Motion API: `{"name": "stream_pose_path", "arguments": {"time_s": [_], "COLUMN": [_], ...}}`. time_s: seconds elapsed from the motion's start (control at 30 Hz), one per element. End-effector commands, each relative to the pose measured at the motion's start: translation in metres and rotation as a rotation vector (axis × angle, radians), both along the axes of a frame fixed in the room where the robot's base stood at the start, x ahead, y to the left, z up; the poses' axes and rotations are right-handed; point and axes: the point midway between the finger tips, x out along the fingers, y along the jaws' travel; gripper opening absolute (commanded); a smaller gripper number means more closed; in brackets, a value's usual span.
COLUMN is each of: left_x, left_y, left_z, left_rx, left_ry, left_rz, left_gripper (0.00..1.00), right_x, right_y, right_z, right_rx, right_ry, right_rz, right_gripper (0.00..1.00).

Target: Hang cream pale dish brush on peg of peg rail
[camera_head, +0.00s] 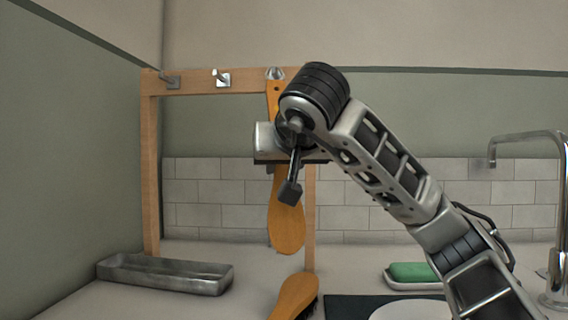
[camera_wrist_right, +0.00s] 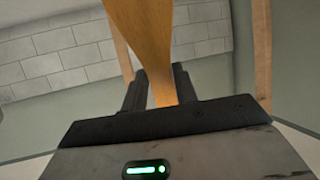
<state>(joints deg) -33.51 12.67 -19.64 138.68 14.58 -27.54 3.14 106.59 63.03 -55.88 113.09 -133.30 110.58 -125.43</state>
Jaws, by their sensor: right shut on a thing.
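The wooden peg rail (camera_head: 195,88) stands at the back with metal pegs along its top bar. My right gripper (camera_head: 284,166) is shut on an orange-brown wooden brush (camera_head: 287,222), which hangs upright with its wide end down. In the right wrist view the fingers (camera_wrist_right: 160,88) close around the brush's handle (camera_wrist_right: 146,40). The held brush looks orange rather than pale cream. My left gripper is not in view.
Another orange-brown brush (camera_head: 294,296) with dark bristles lies on the counter in front. A metal tray (camera_head: 165,273) is at left. A green sponge (camera_head: 411,271), a dark mat (camera_head: 345,307) with a white plate (camera_head: 412,309), and a faucet (camera_head: 560,220) are at right.

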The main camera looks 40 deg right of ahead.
Motion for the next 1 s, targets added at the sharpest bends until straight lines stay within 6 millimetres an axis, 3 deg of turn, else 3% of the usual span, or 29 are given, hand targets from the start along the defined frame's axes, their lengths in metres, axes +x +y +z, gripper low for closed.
{"name": "stream_pose_path", "arguments": {"time_s": [0.23, 0.27, 0.33, 0.37, 1.0], "left_x": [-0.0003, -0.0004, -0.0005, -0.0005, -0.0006], "left_y": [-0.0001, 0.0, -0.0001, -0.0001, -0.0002], "left_z": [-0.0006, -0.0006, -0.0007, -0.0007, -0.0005], "left_rx": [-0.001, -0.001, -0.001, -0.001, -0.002], "left_ry": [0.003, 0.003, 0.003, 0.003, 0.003], "left_rz": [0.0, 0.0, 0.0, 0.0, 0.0], "left_gripper": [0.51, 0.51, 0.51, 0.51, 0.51], "right_x": [-0.0001, -0.0001, -0.0002, -0.0001, -0.0001], "right_y": [0.0001, 0.0001, 0.0001, 0.0001, 0.0003], "right_z": [0.0003, 0.0004, 0.0003, 0.0004, 0.0], "right_rx": [-0.001, -0.001, -0.001, -0.001, 0.0], "right_ry": [-0.001, -0.001, -0.001, -0.001, 0.0], "right_rz": [0.0, 0.0, 0.0, 0.0, 0.0], "right_gripper": [0.0, 0.31, 0.51, 0.54, 0.54]}}
